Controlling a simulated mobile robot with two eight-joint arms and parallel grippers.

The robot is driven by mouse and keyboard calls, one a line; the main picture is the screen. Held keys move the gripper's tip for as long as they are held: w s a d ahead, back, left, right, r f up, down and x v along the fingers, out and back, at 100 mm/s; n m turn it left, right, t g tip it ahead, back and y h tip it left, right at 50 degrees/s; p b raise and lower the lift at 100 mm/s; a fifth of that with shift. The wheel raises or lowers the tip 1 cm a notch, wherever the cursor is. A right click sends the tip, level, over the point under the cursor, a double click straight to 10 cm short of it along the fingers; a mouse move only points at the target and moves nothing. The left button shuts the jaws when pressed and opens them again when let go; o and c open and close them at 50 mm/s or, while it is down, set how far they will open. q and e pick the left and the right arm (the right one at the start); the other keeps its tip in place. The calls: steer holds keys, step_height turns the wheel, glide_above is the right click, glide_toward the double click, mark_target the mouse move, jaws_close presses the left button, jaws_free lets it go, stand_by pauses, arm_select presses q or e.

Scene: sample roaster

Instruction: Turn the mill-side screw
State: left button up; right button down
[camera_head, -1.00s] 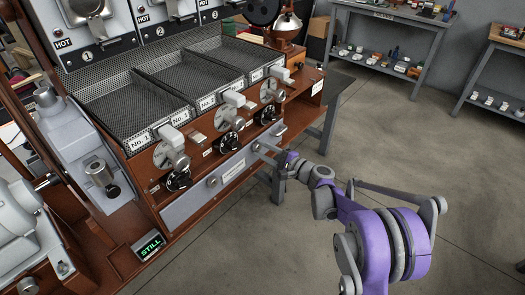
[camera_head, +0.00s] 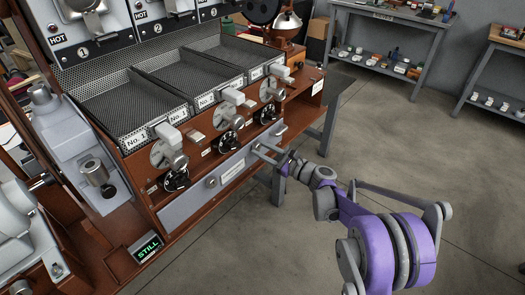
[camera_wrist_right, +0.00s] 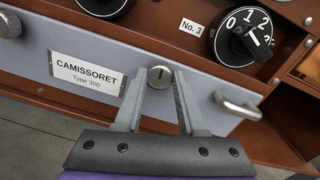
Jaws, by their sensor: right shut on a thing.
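The grey front panel (camera_head: 187,209) of the roaster bench carries a label plate reading CAMISSORET Type 300 (camera_wrist_right: 88,74) and a round slotted screw on each side of it. My right gripper (camera_head: 259,148) is at the panel's right-hand screw (camera_wrist_right: 160,76). In the right wrist view its two fingers (camera_wrist_right: 159,92) close on this screw's head from both sides, and its short dark slot looks about upright. The left-hand screw (camera_head: 212,182) is untouched and also shows at the left edge of the right wrist view (camera_wrist_right: 10,24). My left gripper is out of view.
Numbered black dials (camera_head: 228,142) and grey levers sit just above the panel. A metal handle (camera_wrist_right: 237,105) is right of the held screw. Mesh trays (camera_head: 125,107) lie above, and a small display reads STILL (camera_head: 147,248). Open floor (camera_head: 420,145) lies to the right.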

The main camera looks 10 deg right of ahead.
steer(key=shift+m, duration=0.6)
steer(key=c, duration=0.5)
jaws_free()
steer(key=v, duration=1.1)
steer(key=shift+p, duration=0.35)
steer(key=shift+a, duration=0.1)
